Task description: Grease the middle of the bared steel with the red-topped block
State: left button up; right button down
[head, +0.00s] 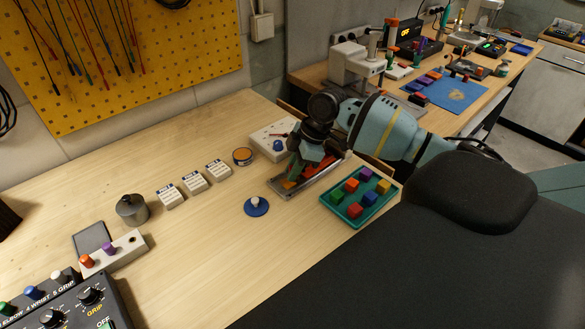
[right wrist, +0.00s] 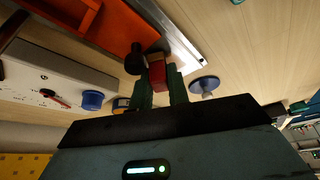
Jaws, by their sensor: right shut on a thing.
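My right gripper (head: 294,178) is low over a narrow metal tray (head: 280,192) on the bench, and its fingers also show in the right wrist view (right wrist: 161,92). It is shut on a small block with a red face (right wrist: 157,73). An orange-red slab (head: 322,168) lies along the tray, partly hidden by the gripper; it is large in the right wrist view (right wrist: 98,25). A bare steel strip (right wrist: 172,31) shows beside the slab. A dark round knob (right wrist: 135,62) is close to the block. Whether the block touches the steel, I cannot tell. My left gripper is not in view.
A green tray (head: 334,211) of coloured blocks stands right of the metal tray. The bench's front middle is clear.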

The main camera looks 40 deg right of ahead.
aim_at(277, 187)
jog(key=shift+a+f+p, duration=0.25)
jog(key=shift+a+p, duration=0.05)
jog(key=shift+a, duration=0.35)
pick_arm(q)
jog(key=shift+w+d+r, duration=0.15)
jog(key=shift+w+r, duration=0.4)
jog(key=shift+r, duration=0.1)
pick_arm(e)
jog(key=shift+s+a+f, duration=0.1)
jog(key=shift+a+f, duration=0.05)
jog(key=shift+a, duration=0.45)
jog(key=shift+s+a, duration=0.1)
jog(key=shift+a, duration=0.7)
jog(key=shift+a+p, duration=0.4)
jog(key=shift+a, duration=0.25)
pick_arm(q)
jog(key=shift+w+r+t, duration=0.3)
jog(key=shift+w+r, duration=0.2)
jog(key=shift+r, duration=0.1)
pick_arm(e)
jog(key=shift+d+r, duration=0.1)
jog(key=shift+r, duration=1.5)
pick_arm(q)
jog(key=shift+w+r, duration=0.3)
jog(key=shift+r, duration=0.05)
pick_arm(e)
jog(key=shift+r, duration=1.65)
jog(key=shift+d, duration=0.1)
